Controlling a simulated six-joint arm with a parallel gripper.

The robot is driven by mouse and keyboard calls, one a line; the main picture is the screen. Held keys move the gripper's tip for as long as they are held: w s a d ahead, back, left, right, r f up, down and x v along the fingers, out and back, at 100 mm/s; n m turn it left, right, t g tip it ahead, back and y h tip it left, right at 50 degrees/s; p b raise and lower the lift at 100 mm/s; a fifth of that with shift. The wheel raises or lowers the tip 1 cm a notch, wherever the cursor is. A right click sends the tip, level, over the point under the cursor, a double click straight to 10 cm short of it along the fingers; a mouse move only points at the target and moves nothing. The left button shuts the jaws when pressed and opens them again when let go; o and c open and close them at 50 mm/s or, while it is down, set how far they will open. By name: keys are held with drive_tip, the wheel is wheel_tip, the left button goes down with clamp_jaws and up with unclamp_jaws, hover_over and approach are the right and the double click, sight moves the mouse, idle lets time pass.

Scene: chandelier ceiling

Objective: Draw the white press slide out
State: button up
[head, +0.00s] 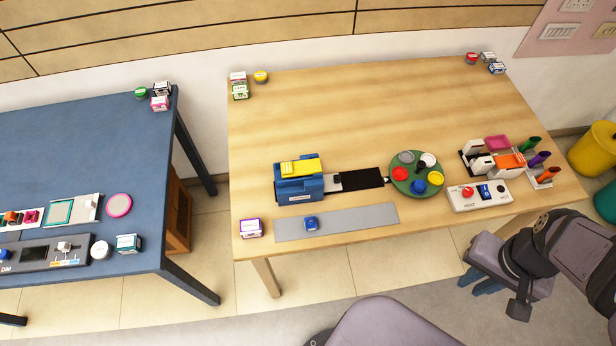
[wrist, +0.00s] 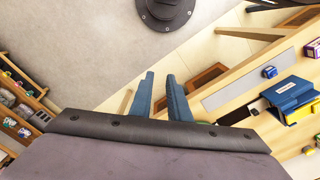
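A blue press (head: 299,188) with a yellow top stands on the wooden table, left of its middle. A small white part, seemingly the press slide (head: 333,182), shows at its right side, beside a flat black strip (head: 362,180). The press (wrist: 288,96) also shows at the right of the wrist view, where the slide is too small to make out clearly. My gripper (head: 487,287) hangs off the table's front edge at the right, well away from the press. Its two blue fingers (wrist: 160,75) are apart with nothing between them.
A green round tray (head: 409,191) with colored pots stands right of the black strip. A control box (head: 478,196) and a rack of colored items (head: 500,160) lie further right. A grey mat (head: 350,220) with a blue block (head: 311,223) lies in front. The table's back middle is clear.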

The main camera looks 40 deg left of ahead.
drive_tip(key=o, duration=0.3)
drive_tip(key=shift+w+a+f, duration=0.1)
drive_tip(key=shift+w+f, duration=0.1)
drive_tip(key=shift+w, duration=0.05)
drive_tip(key=w+a+f+n+t+b, duration=0.1)
drive_tip(key=w+a+f+n+b, duration=0.1)
drive_tip(key=w+a+f+b, duration=0.35)
drive_tip(key=n+t+y+b, duration=0.25)
drive_tip(key=n+b, duration=0.45)
drive_tip(key=b, duration=1.4)
approach(338, 179)
drive_tip(key=f, duration=0.1)
drive_tip(key=shift+y, duration=0.35)
drive_tip(key=shift+w+x, duration=0.2)
drive_tip(key=shift+x, duration=3.6)
drive_tip(key=shift+d, duration=0.1)
clamp_jaws()
